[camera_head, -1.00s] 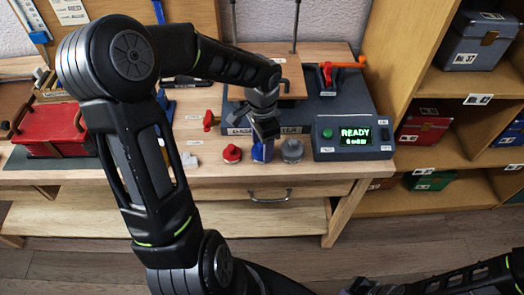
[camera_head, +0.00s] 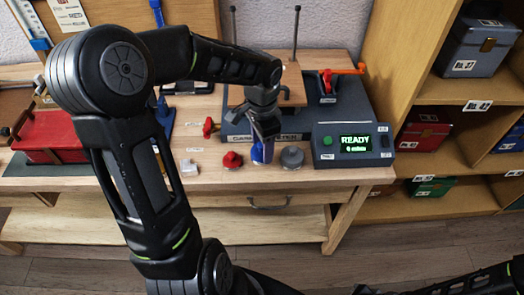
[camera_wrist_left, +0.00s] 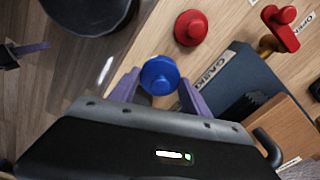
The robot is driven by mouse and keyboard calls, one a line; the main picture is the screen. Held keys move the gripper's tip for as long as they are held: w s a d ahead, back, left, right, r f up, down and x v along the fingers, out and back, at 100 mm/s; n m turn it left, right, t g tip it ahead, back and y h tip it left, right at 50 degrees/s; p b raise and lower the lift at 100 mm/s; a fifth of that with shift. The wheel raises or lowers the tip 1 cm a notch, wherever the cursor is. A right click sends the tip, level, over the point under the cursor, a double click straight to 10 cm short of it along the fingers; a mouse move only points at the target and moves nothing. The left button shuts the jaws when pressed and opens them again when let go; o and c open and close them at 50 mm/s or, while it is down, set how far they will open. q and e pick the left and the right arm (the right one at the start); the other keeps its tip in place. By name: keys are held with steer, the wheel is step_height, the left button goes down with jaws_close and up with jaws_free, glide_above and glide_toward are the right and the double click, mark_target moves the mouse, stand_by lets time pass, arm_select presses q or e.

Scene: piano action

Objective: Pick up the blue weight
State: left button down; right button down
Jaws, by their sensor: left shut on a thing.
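The blue weight (camera_head: 262,152) is between the fingers of my left gripper (camera_head: 263,138), at the table's front side between the red weight (camera_head: 232,160) and the grey weight (camera_head: 292,157). In the left wrist view, the purple fingers of my left gripper (camera_wrist_left: 158,92) are shut on the blue weight (camera_wrist_left: 160,75), one on each side. The gap under the weight, if any, is hard to judge. My right gripper (camera_head: 378,287) shows only partly at the bottom edge of the head view; its fingers are unclear.
A red-handled piece (camera_head: 209,127) and a small white block (camera_head: 189,167) lie to the left. A red box (camera_head: 50,135) is at far left. A shelf (camera_head: 462,113) stands at right.

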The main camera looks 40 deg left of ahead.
arm_select(q)
step_height(320, 180, up, 7)
steer(key=shift+r, duration=0.1)
stand_by(0.7)
